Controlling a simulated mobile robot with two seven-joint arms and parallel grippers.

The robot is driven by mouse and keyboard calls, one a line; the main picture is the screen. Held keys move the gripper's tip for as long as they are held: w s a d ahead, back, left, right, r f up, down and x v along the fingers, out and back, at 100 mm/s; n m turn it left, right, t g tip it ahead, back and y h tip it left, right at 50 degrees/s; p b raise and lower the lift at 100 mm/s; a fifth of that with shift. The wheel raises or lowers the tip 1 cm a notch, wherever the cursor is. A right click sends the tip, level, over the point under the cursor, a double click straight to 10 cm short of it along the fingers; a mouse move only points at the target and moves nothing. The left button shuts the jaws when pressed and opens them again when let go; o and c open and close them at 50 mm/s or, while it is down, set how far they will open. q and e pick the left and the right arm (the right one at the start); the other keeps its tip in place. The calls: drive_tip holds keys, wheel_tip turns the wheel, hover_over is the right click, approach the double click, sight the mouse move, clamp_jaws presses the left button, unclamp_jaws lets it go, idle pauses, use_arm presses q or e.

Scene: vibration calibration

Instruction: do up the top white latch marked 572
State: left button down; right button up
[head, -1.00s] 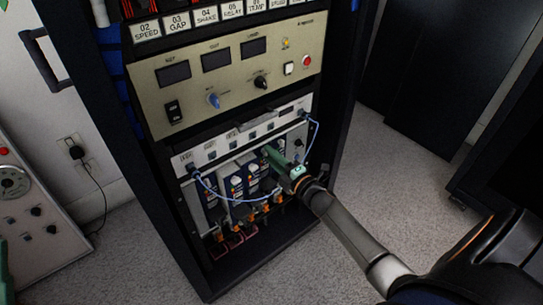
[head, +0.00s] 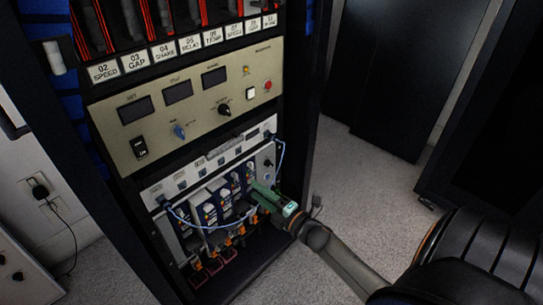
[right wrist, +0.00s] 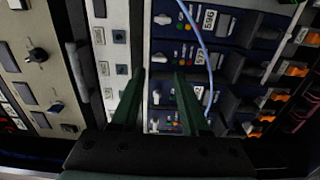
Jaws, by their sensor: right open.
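My right gripper (head: 262,195) is at the row of blue modules in the lower rack. In the right wrist view its two green fingers (right wrist: 158,100) are apart, with nothing gripped. White latches sit at the modules' top ends, which lie to the left in this view. One white latch (right wrist: 161,58) is beyond the fingertips, in line with a white label (right wrist: 201,58) that seems to start with 57; its last digit is unclear. Another white latch (right wrist: 158,97) shows between the fingers. Whether the latches are fastened is too small to tell. My left gripper is out of view.
A blue cable (head: 190,226) loops across the module fronts and passes close to the labels (right wrist: 207,70). A white panel (head: 205,163) lies above the modules. Orange connectors (right wrist: 290,71) are at their lower ends. Floor (head: 365,200) is open right of the rack.

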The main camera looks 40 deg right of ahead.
drive_tip(key=shift+s+d+p, duration=0.15)
drive_tip(key=shift+s+p, duration=0.05)
drive_tip(key=shift+s, duration=1.15)
drive_tip(key=shift+s+d+p, duration=0.1)
drive_tip(key=shift+s+p, duration=0.05)
drive_tip(key=shift+s, duration=1.15)
